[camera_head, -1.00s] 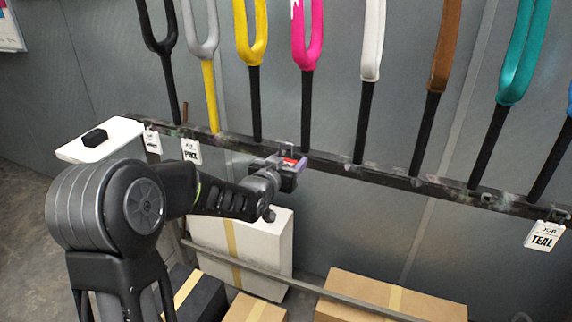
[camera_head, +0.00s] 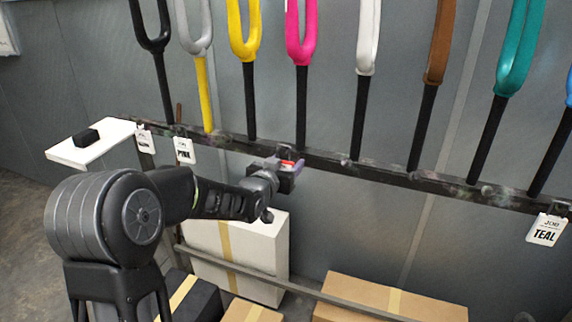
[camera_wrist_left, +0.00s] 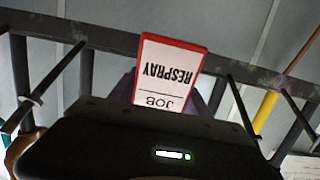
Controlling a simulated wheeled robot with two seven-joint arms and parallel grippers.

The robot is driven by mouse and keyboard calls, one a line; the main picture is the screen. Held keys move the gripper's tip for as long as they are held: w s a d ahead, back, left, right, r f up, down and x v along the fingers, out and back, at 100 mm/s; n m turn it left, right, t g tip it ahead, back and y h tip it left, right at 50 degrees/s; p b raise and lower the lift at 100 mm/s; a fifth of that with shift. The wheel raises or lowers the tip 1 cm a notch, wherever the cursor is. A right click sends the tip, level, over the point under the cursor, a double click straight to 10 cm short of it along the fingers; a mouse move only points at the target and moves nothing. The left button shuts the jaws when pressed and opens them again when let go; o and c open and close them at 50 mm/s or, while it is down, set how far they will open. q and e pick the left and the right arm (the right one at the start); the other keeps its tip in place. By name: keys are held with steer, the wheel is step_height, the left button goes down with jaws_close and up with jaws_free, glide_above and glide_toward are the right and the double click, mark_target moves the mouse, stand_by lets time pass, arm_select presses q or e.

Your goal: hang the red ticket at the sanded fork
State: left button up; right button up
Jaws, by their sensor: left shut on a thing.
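The red ticket is a white card with a red border. In the left wrist view the ticket (camera_wrist_left: 170,72) appears upside down and reads JOB RESPRAY. In the head view only a small red part of the ticket (camera_head: 288,163) shows. My left gripper (camera_head: 284,176) is shut on it, just in front of the dark rail (camera_head: 340,160), near the foot of the pink fork (camera_head: 301,60). Several forks stand along the rail, including a grey one with a yellow stem (camera_head: 206,95). I cannot tell which is the sanded one. My right gripper is out of view.
White tags hang on the rail: PINK (camera_head: 185,151) and another at left, TEAL (camera_head: 547,229) at right. A white shelf (camera_head: 70,155) bears a black block (camera_head: 87,137). A white box (camera_head: 265,250) and a cardboard box (camera_head: 365,300) stand below the rail.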

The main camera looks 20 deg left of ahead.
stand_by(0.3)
arm_select(q)
steer(key=o, duration=1.4)
steer(key=shift+s, duration=0.1)
steer(key=b+v, duration=0.1)
steer(key=v, duration=0.6)
steer(key=shift+s, duration=0.3)
